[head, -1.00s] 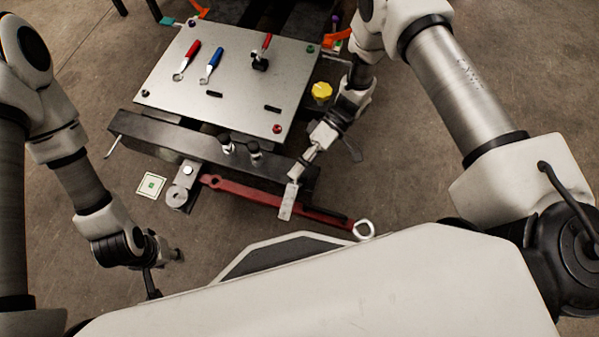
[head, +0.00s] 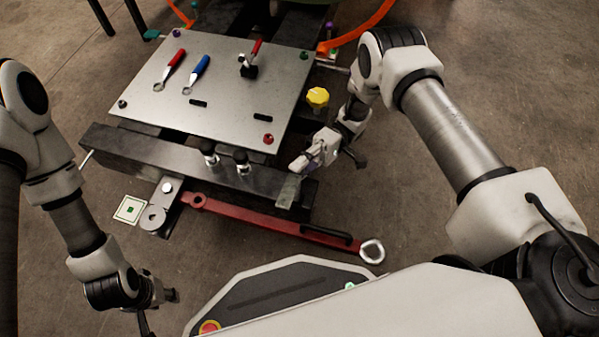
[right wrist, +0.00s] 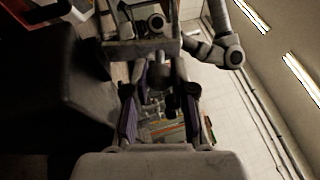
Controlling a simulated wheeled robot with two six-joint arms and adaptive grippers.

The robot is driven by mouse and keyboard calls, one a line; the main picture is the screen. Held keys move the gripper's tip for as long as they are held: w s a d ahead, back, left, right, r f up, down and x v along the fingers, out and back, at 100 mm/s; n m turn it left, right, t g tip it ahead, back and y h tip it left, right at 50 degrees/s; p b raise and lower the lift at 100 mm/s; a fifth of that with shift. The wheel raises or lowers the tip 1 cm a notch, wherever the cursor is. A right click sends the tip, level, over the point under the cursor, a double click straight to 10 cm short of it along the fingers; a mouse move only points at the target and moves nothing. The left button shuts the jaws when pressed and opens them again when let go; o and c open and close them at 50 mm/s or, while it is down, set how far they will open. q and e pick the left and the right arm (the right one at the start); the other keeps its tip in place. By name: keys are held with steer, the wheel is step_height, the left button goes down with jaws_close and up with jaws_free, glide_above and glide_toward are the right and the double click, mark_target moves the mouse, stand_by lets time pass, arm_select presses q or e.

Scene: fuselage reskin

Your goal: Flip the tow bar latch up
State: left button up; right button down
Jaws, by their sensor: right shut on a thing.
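A red tow bar (head: 270,222) lies below the front of a black beam, with a pale ring (head: 372,251) at its right end. A small flat metal plate (head: 288,191), which looks like the latch, stands at the beam's front right. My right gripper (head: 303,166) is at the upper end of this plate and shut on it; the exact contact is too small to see. In the right wrist view, a grey piece (right wrist: 150,47) lies across the fingers (right wrist: 158,100). My left gripper (head: 165,294) is low at the left, away from the bar; its jaws are unclear.
A grey panel (head: 215,120) behind the black beam (head: 130,147) carries a red-handled and a blue-handled tool. A yellow knob (head: 317,97) is close to my right wrist. The floor at the left is open.

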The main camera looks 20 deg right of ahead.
stand_by(0.3)
steer(key=c, duration=0.9)
jaws_free()
steer(key=shift+a+f, duration=0.1)
steer(key=shift+c, duration=0.2)
